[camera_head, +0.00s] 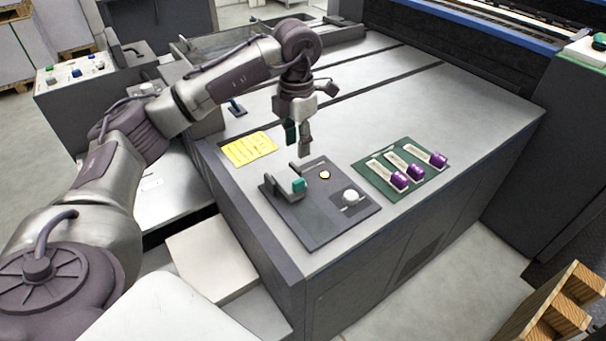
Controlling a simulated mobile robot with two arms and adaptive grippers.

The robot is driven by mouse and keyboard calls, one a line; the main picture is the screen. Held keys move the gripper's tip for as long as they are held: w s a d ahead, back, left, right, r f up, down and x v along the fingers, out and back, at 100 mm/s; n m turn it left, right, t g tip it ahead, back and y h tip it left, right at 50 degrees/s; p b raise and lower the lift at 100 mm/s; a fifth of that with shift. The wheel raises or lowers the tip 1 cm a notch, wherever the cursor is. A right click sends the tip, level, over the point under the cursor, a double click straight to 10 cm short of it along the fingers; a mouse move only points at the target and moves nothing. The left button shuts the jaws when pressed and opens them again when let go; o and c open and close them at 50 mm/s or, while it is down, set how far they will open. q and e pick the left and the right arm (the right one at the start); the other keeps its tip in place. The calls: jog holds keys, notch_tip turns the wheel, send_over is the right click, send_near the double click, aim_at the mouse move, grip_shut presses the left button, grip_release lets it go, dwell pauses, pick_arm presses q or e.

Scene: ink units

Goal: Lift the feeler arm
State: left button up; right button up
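A dark flat plate (335,222) lies on the near corner of the grey machine top. On its left side stands a small dark bracket with a green-tipped part (298,185), which looks like the feeler arm. A white round knob (350,197) and a small pale disc (324,174) are also on the plate. My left gripper (298,147) hangs above and behind the bracket, pointing down, clear of it. Its two fingers look apart, with nothing between them. My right gripper is not in view.
A green mat (414,187) with several purple-ended pale tools lies right of the plate. A yellow sheet (248,148) lies to the left. The machine top (440,110) behind is mostly clear. A wooden pallet (555,318) stands at lower right.

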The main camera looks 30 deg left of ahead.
aim_at(298, 180)
pick_arm(q)
jog(key=f, duration=0.3)
jog(key=shift+s+f, duration=0.25)
jog(key=shift+f, duration=0.05)
notch_tip(298, 180, down, 2)
jog(key=shift+w+f+p, duration=0.1)
jog(key=shift+w+p, duration=0.05)
jog(key=shift+p, duration=0.2)
notch_tip(298, 180, down, 5)
jog(key=shift+w+f+p, duration=0.1)
jog(key=shift+f+p, duration=0.1)
jog(key=shift+p, duration=0.15)
jog(key=shift+d+f, duration=0.1)
jog(key=shift+f, duration=0.5)
jog(key=c, duration=0.7)
grip_shut()
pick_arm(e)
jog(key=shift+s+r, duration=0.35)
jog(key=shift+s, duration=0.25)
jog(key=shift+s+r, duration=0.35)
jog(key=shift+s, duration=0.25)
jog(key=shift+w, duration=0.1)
